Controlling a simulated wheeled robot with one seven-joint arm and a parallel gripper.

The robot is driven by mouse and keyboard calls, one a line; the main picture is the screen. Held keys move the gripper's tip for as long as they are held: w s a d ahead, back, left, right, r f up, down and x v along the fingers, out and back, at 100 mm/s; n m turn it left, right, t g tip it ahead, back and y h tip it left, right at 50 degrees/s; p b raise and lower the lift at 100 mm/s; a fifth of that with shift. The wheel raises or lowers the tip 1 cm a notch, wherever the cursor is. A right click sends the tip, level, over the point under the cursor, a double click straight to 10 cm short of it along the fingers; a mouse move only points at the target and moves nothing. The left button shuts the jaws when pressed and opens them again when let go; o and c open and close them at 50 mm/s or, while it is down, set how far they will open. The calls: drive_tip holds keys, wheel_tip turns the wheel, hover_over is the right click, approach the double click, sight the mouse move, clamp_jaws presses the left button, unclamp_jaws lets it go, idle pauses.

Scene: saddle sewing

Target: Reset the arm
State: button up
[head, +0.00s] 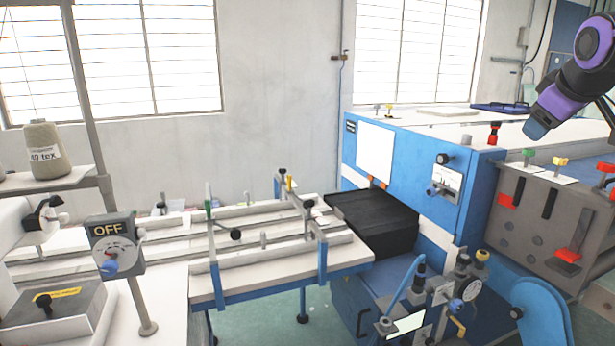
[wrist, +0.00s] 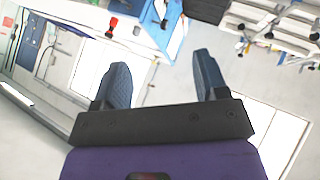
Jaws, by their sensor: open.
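My gripper (head: 536,130) is at the upper right in the head view, raised above the white top of the blue machine, at the end of my purple and black arm. In the wrist view my gripper (wrist: 160,85) shows two dark fingers spread wide apart with nothing between them. It is open and empty and touches nothing that I can see. The wrist view looks tilted, with the machines and wall far beyond the fingers.
A blue machine (head: 405,150) with a black feed opening stands at centre right. A grey control panel (head: 540,220) with coloured levers is below my gripper. A rail table (head: 270,270), an OFF switch box (head: 115,243) and a thread cone (head: 45,152) are to the left.

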drive_tip(key=s+a+f+m+g+y, duration=0.1)
drive_tip(key=s+a+f, duration=0.2)
drive_tip(key=s, duration=0.5)
drive_tip(key=s+a+f+m+g, duration=0.1)
drive_tip(key=s+a+f+m, duration=0.1)
drive_tip(key=s+a+f, duration=0.2)
drive_tip(key=s+a+f+m+g+y, duration=0.1)
drive_tip(key=s+a+f+m, duration=0.1)
drive_tip(key=s+a, duration=0.5)
drive_tip(key=s+f, duration=0.1)
drive_tip(key=s, duration=0.4)
drive_tip(key=shift+s+f+g+y, duration=0.25)
drive_tip(key=shift+f+g+y, duration=0.05)
drive_tip(key=shift+w+d, duration=0.1)
